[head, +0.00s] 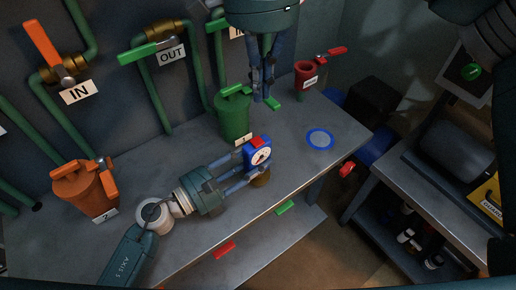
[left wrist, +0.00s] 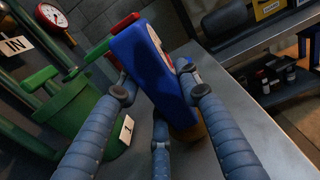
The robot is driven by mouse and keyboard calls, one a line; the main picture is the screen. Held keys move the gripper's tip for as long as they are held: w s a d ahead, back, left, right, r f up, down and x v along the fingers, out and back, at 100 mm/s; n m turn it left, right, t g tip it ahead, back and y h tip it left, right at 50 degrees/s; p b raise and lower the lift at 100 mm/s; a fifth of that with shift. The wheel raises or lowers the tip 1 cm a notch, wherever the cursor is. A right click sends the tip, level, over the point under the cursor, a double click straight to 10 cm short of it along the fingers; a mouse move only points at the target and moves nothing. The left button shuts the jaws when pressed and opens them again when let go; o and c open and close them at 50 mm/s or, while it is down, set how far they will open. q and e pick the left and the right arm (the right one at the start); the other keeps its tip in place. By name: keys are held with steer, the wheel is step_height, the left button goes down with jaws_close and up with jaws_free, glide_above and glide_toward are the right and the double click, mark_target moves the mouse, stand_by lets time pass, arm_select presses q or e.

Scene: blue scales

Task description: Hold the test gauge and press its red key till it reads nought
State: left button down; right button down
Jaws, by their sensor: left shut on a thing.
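The test gauge (head: 262,157) is a blue block with a white dial and a red key (head: 256,142) on its top. The needle's reading is too small to tell. My left gripper (head: 256,169) is shut on the gauge and holds it over the bench. In the left wrist view, the fingers close around the gauge's blue body (left wrist: 150,80), which leans; its dial is seen nearly edge-on, and the red key (left wrist: 125,23) shows at the top. My right gripper (head: 265,99) points down above and behind the gauge, apart from it; its finger opening is unclear.
A green canister (head: 233,120) stands close behind the gauge. An orange canister (head: 85,190) is at the left, a red funnel-like cup (head: 305,76) at the back. A blue-rimmed disc (head: 320,139) lies at the right. The bench's front edge runs below my left gripper.

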arm_select(q)
steer(key=c, duration=1.1)
jaws_free()
steer(key=v, duration=1.2)
steer(key=shift+f, duration=0.1)
